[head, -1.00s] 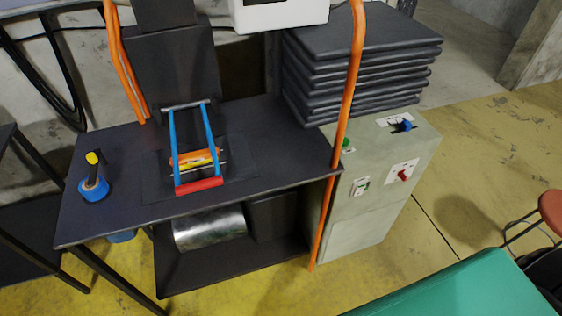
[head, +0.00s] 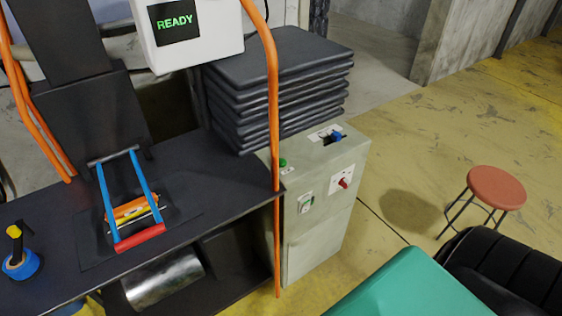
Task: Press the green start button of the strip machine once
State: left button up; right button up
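The strip machine is a dark bench (head: 215,200) with a white display box (head: 190,32) above it. Its screen (head: 174,21) reads READY in green. A grey control cabinet (head: 318,235) stands at the bench's right end. A small round green button (head: 283,162) sits on the cabinet's top left, close behind an orange upright tube. A small white plate with a green and a red part (head: 306,202) is on the cabinet's front. I cannot tell from here whether any button is pressed. Neither of my grippers is in view.
A red knob (head: 344,183) and a blue knob (head: 337,136) are on the cabinet. The orange tube (head: 273,100) rises in front of it. Black folded sheets (head: 285,75) are stacked behind. A teal surface (head: 410,285) and red stool (head: 496,188) are right; yellow floor lies between.

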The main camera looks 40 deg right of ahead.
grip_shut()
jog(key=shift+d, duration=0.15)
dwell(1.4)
